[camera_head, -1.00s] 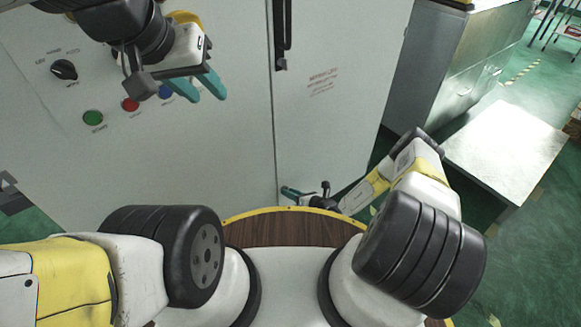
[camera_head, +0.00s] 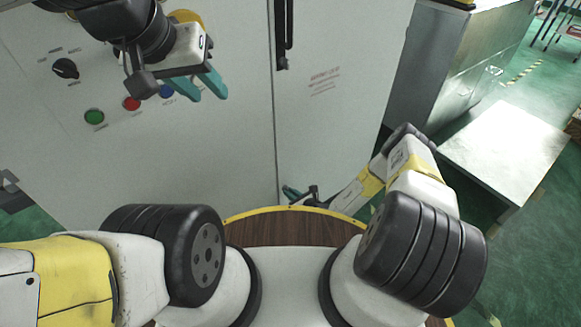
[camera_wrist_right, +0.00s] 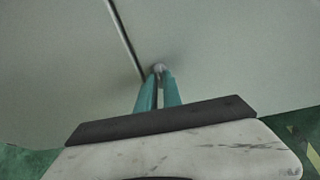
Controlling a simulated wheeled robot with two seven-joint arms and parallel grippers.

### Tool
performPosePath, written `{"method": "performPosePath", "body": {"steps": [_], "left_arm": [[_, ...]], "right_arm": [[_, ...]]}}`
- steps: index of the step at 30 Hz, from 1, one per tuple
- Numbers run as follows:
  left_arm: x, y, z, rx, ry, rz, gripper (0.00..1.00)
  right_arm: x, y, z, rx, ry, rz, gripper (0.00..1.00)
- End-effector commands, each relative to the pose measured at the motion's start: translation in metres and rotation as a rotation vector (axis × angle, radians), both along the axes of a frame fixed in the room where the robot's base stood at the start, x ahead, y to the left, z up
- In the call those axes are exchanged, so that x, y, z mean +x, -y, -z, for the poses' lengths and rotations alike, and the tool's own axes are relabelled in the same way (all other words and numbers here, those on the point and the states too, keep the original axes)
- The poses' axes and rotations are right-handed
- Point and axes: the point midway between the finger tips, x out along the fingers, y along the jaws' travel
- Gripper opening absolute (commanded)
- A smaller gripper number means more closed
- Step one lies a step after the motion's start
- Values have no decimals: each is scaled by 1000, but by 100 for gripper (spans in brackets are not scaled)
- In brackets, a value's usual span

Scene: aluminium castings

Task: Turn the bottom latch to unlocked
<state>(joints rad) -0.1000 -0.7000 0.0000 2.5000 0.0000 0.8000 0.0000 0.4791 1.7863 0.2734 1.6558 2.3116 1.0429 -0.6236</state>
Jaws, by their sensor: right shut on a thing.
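The bottom latch (camera_wrist_right: 158,67) is a small pale piece on the cabinet front, just right of the dark door seam in the right wrist view. My right gripper (camera_wrist_right: 158,78) is shut on it, with its teal fingertips on either side. The fingers cover most of the latch, so its angle cannot be told. In the head view my right gripper (camera_head: 290,192) is low at the cabinet, by the door seam, and the latch is hidden. My left gripper (camera_head: 205,90) is open and empty in front of the upper cabinet panel.
The grey cabinet (camera_head: 235,150) fills the middle. Its left panel has a black rotary knob (camera_head: 65,68), a green button (camera_head: 94,117) and a red button (camera_head: 131,103). A black door handle (camera_head: 283,40) is above. A low metal table (camera_head: 505,145) stands at the right.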

Motion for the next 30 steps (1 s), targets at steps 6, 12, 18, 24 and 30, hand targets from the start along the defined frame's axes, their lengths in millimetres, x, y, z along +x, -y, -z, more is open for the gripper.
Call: {"method": "performPosePath", "body": {"steps": [6,12,18,24,30], "left_arm": [[0,0,0,0,0,0,36],[0,0,0,0,0,0,36],[0,0,0,0,0,0,36],[0,0,0,0,0,0,36],[0,0,0,0,0,0,36]], "right_arm": [[3,-2,-2,2,7,-1,0],[3,-2,-3,2,8,-1,32],[5,-1,-3,2,11,2,32],[7,0,-4,1,13,5,32],[4,4,-6,1,15,6,32]]}}
